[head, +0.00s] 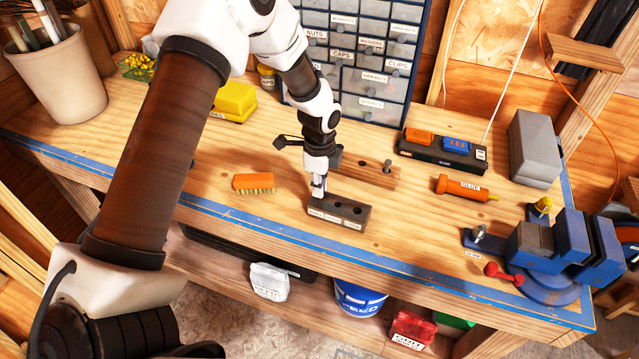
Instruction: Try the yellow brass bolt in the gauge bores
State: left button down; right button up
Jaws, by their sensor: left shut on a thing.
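The gauge block (326,215) is a dark brown bar with pale labels on its front face, lying near the middle of the bench. Two dark bores show in its top at the middle and right. My left gripper (319,188) points down over the block's left end and is shut on a slim thing, taken as the yellow brass bolt. The fingers hide most of it, so its colour and whether it sits in the left bore cannot be told. My right gripper is not in view.
Behind the gauge, a wooden holder (372,174) carries a grey bolt (387,166). An orange brush (254,183) lies left. Drawers (375,82) stand behind. Bench front is clear.

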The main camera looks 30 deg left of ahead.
pick_arm(q)
jog(key=shift+f+b, duration=0.6)
jog(key=shift+f, duration=0.6)
jog(key=c, duration=1.1)
grip_release()
jog(key=shift+c, duration=0.2)
jog(key=shift+r, duration=0.15)
notch_tip(320, 180, up, 12)
jog(key=shift+f, duration=0.1)
